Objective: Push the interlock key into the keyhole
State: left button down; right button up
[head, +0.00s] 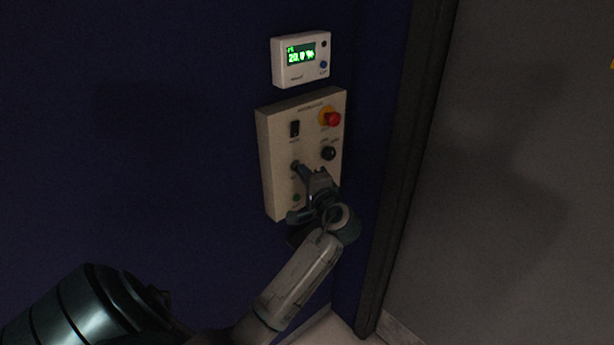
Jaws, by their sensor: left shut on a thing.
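A beige control box (283,130) is fixed to the dark blue wall. My left gripper (299,169) is at the lower middle of its front face, shut on the interlock key, which is mostly hidden by the fingers. The keyhole is hidden behind the fingertips and key, at the small dark round spot on the panel. I cannot tell how deep the key sits in it. My right gripper is out of view.
The box also carries a red emergency button (333,119), a black rocker switch (295,129), a black knob (328,153) and a green button (296,198). A white display unit (301,60) hangs above. A dark door frame (408,170) stands right.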

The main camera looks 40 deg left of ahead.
pick_arm(q)
jog(key=shift+a, duration=0.1)
jog(key=c, duration=1.5)
grip_release()
jog(key=shift+o, duration=0.2)
jog(key=b+v, duration=0.4)
jog(key=v, duration=0.6)
jog(key=shift+d, duration=0.4)
jog(key=shift+s, duration=0.1)
